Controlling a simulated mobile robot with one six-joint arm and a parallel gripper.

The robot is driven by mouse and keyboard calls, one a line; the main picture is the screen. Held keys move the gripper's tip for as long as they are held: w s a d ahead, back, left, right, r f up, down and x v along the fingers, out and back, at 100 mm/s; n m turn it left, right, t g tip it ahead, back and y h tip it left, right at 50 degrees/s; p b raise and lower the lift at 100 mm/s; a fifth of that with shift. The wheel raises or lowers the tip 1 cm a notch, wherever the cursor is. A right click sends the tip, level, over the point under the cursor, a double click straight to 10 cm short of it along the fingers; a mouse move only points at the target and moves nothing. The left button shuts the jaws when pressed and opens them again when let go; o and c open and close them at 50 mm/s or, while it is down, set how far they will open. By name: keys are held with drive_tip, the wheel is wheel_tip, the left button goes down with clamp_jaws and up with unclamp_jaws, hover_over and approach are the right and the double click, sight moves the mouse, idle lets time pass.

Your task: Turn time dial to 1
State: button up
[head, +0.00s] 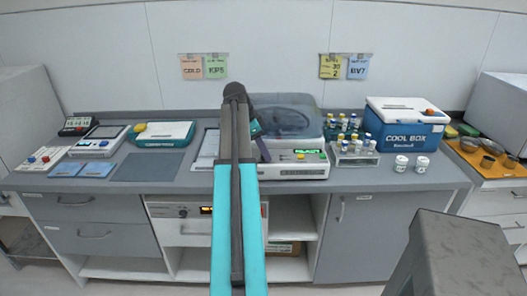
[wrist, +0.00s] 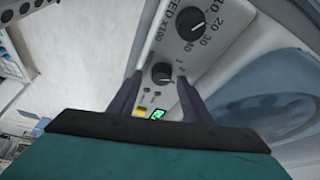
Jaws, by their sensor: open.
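The time dial (wrist: 162,73) is a small dark round knob on a light grey panel in the wrist view. Small scale marks lie to its right, and its pointer is too small to read. My gripper (wrist: 160,78) is open, with one dark finger on each side of the knob. I cannot tell whether the fingers touch it. In the head view the panel belongs to the centrifuge (head: 303,172) with a bluish clear lid. There my arm hides the dial, and a purple finger (head: 263,149) shows beside the arm.
A larger dial marked SPEED X100 (wrist: 191,24) sits close beyond the fingertips. A green display (wrist: 157,114) and a yellow button (wrist: 139,112) lie on the near side. A vial rack (head: 356,156) and a cool box (head: 405,124) stand right of the centrifuge.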

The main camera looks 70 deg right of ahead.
drive_tip(key=shift+s+f, duration=0.1)
drive_tip(key=shift+f, duration=0.15)
drive_tip(key=shift+c, duration=0.3)
drive_tip(key=c, duration=1)
drive_tip(key=shift+a+f, duration=0.1)
drive_tip(key=shift+a, duration=0.1)
drive_tip(key=shift+d, duration=0.1)
drive_tip(key=shift+s+n, duration=0.1)
drive_tip(key=shift+n, duration=0.3)
drive_tip(key=shift+s+n+t+h+p, duration=0.15)
drive_tip(key=shift+n+t+h+p, duration=0.2)
drive_tip(key=shift+n, duration=0.95)
drive_tip(key=shift+s+n+t+h+p, duration=0.1)
drive_tip(key=shift+n+t+h+p, duration=0.25)
drive_tip(key=shift+n, duration=0.95)
